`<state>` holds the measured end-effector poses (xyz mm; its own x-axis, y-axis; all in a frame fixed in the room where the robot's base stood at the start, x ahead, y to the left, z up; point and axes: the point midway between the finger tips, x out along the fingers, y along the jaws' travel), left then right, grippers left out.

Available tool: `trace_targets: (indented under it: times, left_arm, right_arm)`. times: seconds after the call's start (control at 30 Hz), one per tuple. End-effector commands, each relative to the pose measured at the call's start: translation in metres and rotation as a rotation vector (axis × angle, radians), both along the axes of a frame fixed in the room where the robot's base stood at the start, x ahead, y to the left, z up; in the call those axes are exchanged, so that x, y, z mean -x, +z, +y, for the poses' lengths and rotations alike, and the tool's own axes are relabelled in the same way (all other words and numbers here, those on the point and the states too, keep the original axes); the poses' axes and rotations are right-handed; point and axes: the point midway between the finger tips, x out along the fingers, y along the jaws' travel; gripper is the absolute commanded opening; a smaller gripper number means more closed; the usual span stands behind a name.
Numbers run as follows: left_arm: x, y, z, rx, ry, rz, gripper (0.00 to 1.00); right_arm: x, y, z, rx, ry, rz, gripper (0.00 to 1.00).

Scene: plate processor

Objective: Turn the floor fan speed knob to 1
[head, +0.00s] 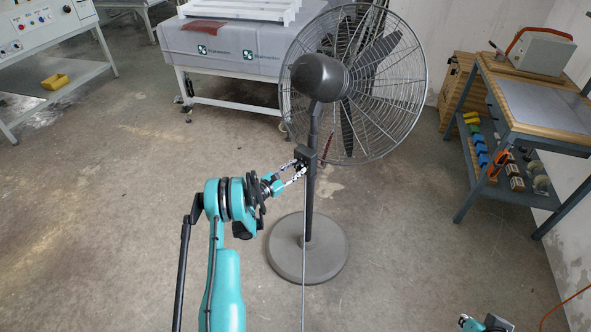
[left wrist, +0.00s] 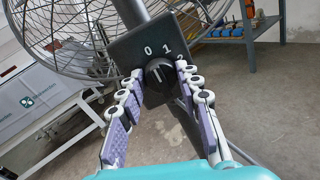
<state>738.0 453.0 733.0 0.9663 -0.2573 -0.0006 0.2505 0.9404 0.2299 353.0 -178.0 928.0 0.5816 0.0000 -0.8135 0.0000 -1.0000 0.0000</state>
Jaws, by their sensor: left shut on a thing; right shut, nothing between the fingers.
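The floor fan (head: 355,75) stands upright on a round grey base (head: 308,262). Its dark control box (head: 306,153) is on the pole. In the left wrist view the box face (left wrist: 130,50) shows the numbers 0 and 1, with a partly hidden mark to the right of the 1. The black speed knob (left wrist: 160,75) sits below the numbers. Its pale line points roughly upward; I cannot tell exactly at which number. My left gripper (head: 296,170) is shut on the knob, one finger on each side, also seen in the left wrist view (left wrist: 160,80).
A covered table (head: 225,45) stands behind the fan. A workbench (head: 530,85) with shelves is at the right, a control console (head: 40,40) at the upper left. A small part of my right arm shows at the bottom right. The floor around the base is clear.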

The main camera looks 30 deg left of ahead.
Motion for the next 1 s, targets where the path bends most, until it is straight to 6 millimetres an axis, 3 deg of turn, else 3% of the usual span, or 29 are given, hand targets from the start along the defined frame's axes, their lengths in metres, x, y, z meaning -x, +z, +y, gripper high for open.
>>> trace_targets:
  times: [0.27, 1.0]
  left_arm:
    - [0.0, 0.0006, -0.0003, -0.106, 0.0, -0.019, 0.05]
    - [0.0005, 0.0007, -0.0023, -0.61, 0.0, -0.105, 0.05]
  right_arm:
    - [0.0, 0.0, 0.0, 0.0, 0.0, 0.0, 0.0]
    - [0.0, 0.0, 0.0, 0.0, 0.0, 0.0, 0.0]
